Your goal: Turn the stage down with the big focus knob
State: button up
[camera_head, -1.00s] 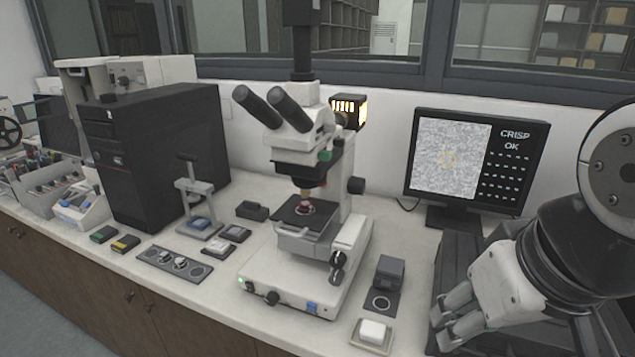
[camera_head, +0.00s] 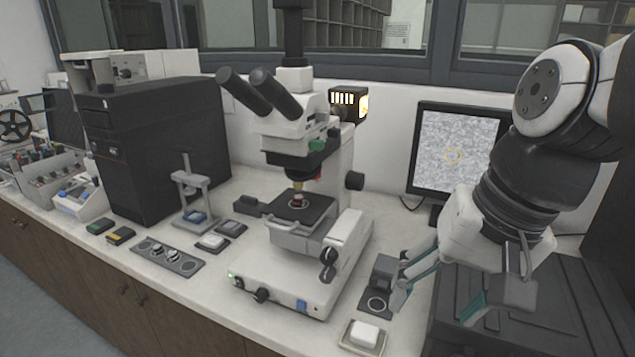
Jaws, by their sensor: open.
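The microscope (camera_head: 303,120) stands on the bench in the middle of the head view. Its dark stage (camera_head: 300,205) sits below the objectives, with a small sample on it. The focus knobs (camera_head: 329,257) are on the lower right side of the stand, black with a pale rim; a second black knob (camera_head: 354,181) is higher at the back right. My gripper (camera_head: 438,297) is open and empty, right of the microscope and apart from the knobs, with its fingers spread and pointing down and left.
A mounting press (camera_head: 193,195) and a black computer tower (camera_head: 157,140) stand to the left. A strip of bench right of the microscope base is clear.

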jog(key=w+a+f+m+g+y+b, duration=0.1)
jog(key=w+m+y, duration=0.15)
jog(key=w, duration=0.35)
jog(key=w+a+f+m+y+b, duration=0.1)
jog(key=w+a+m+y, duration=0.1)
jog(key=w+m, duration=0.3)
jog(key=m+t+y+b, duration=0.4)
jog(key=m+t+y, duration=0.45)
jog(key=m, duration=0.75)
send_near(363, 181)
jog(key=shift+m, duration=0.25)
jog(key=x, duration=1)
jog(key=shift+w+a, duration=0.15)
jog(key=shift+a, duration=0.2)
jog(key=shift+g+y, duration=0.3)
jog(key=shift+g, duration=0.05)
jog(key=shift+c, duration=0.4)
jog(key=c, duration=1.1)
